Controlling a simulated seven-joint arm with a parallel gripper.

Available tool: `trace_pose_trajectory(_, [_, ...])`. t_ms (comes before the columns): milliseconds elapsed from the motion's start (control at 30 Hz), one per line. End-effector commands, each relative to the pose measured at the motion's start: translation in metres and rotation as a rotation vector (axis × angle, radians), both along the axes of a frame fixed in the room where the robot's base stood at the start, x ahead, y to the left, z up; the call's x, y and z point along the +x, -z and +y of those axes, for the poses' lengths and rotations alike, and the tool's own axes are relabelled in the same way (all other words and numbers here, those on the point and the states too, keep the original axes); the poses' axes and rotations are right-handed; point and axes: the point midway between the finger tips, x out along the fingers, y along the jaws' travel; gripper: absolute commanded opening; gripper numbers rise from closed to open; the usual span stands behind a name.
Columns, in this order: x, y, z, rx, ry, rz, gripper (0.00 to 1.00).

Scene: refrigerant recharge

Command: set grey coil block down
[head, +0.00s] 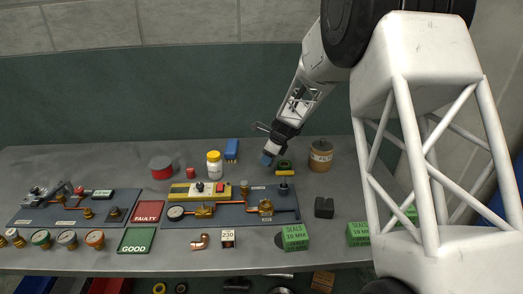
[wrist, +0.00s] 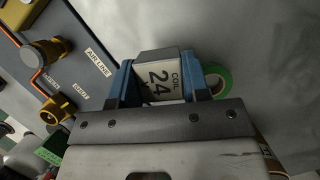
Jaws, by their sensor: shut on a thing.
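My gripper (head: 267,158) hangs over the back of the bench, just behind the right-hand panel. In the wrist view its blue fingertips (wrist: 160,85) are shut on the grey coil block (wrist: 157,56). The block has a white label reading "COIL 24" that faces the wrist camera. In the head view the block is mostly hidden by the gripper, and I cannot tell how far it is above the bench.
A green tape roll (head: 284,166) lies close beside the gripper. The right-hand panel (head: 285,213) carries a gauge, brass fittings and copper pipe. A brown canister (head: 320,156) stands to the right, a blue item (head: 231,150) to the left. A dark block (head: 324,207) lies right of the panel.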

Motion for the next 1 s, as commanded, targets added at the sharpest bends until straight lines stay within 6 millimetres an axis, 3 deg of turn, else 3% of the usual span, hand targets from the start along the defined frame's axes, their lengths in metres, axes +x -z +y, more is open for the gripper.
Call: trace_pose_trajectory(1000, [0.130, 0.012, 0.016, 0.000, -0.002, -0.001, 0.11])
